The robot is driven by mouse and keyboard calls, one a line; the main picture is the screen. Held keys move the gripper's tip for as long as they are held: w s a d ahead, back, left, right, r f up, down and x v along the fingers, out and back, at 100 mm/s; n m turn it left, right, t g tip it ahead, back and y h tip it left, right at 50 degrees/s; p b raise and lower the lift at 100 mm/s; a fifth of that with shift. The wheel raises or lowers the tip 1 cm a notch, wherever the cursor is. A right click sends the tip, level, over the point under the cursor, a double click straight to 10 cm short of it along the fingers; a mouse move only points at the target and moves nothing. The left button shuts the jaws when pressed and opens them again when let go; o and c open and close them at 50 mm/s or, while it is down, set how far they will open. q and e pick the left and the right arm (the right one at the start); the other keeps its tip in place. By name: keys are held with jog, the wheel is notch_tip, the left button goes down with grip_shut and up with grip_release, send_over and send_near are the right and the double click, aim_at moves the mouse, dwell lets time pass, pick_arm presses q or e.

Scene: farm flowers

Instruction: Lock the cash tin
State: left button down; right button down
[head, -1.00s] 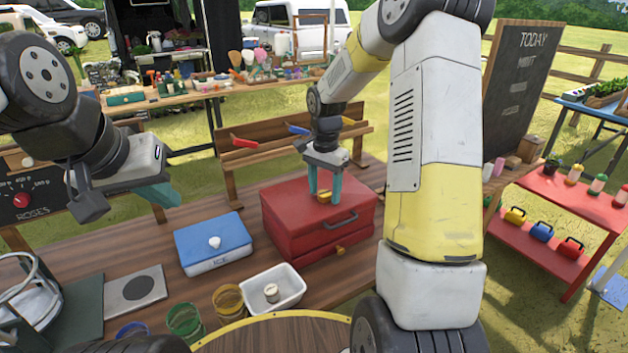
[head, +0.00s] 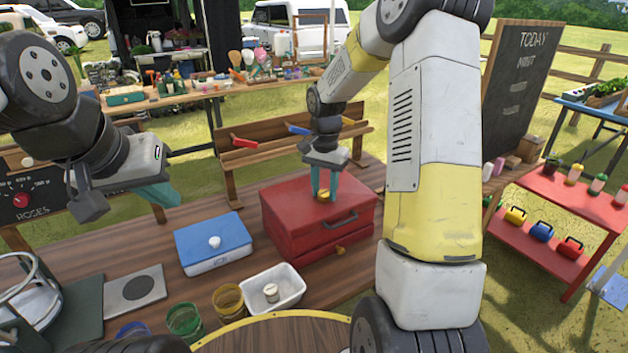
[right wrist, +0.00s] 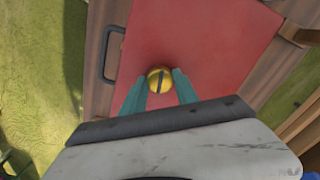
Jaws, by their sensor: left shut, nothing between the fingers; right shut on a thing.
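The red cash tin (head: 285,222) stands on the wooden counter with its lid down and a dark handle on its front. A round yellow knob with a dark slot (right wrist: 160,79) sits on top of the lid. My right gripper (head: 324,194) points down at the lid, shut on the yellow knob, with a teal finger on either side of it. In the right wrist view the slot runs nearly up and down the picture. A smaller yellow part (head: 340,251) shows low on the tin's front. My left gripper (head: 172,203) is shut and empty, above the counter at the left.
A blue box marked ICE (head: 212,238) and a white tray (head: 290,285) stand left of and in front of the tin. Green (head: 185,318) and yellow (head: 228,299) cups are near the front. A wooden rack (head: 290,145) stands behind the tin.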

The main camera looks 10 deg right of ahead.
aim_at(324, 193)
jog(key=n, duration=0.4)
jog(key=shift+n, duration=0.3)
jog(key=n, duration=0.3)
jog(key=shift+n, duration=0.3)
jog(key=n, duration=0.4)
jog(key=shift+n, duration=1.8)
jog(key=c, duration=0.9)
grip_release()
notch_tip(324, 193, up, 8)
jog(key=shift+f, duration=0.1)
